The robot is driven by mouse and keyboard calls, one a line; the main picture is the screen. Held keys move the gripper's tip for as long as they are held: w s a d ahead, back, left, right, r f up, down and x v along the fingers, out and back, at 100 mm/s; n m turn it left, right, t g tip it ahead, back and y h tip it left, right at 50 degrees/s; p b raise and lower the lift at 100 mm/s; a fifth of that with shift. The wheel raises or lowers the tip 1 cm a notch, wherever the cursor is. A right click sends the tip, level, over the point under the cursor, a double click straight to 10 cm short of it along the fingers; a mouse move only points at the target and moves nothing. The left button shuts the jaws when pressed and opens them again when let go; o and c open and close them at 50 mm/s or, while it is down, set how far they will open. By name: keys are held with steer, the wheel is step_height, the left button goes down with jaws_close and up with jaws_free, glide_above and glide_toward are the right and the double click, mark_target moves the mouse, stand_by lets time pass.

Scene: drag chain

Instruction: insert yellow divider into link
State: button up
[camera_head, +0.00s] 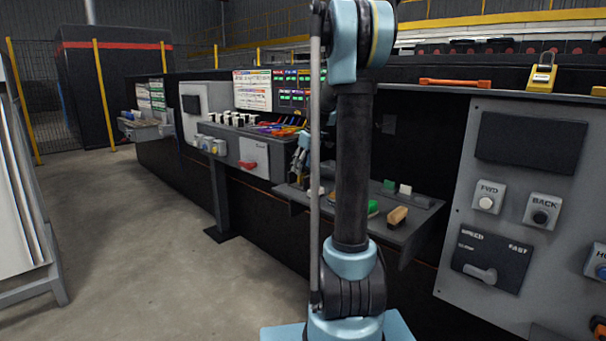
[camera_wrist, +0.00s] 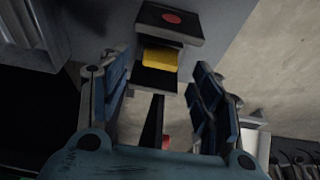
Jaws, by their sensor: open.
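In the wrist view a small yellow block, which looks like the yellow divider (camera_wrist: 160,59), sits between two dark surfaces just beyond the fingertips. A dark block with a red spot on its face (camera_wrist: 170,20) is directly above it. I cannot tell whether the dark parts around the yellow block belong to a link. My gripper (camera_wrist: 161,78) has its two blue fingers spread wide, one on each side of the yellow block, with a gap at both sides. In the head view my arm hides most of my gripper.
A shelf (camera_head: 405,237) on the right holds green and white blocks and a wooden-backed brush (camera_head: 397,216). Several coloured pieces (camera_head: 280,128) lie on the shelf further left. A control panel (camera_head: 520,210) stands at the right.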

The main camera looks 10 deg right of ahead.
steer(key=v, duration=0.9)
steer(key=shift+w, duration=0.1)
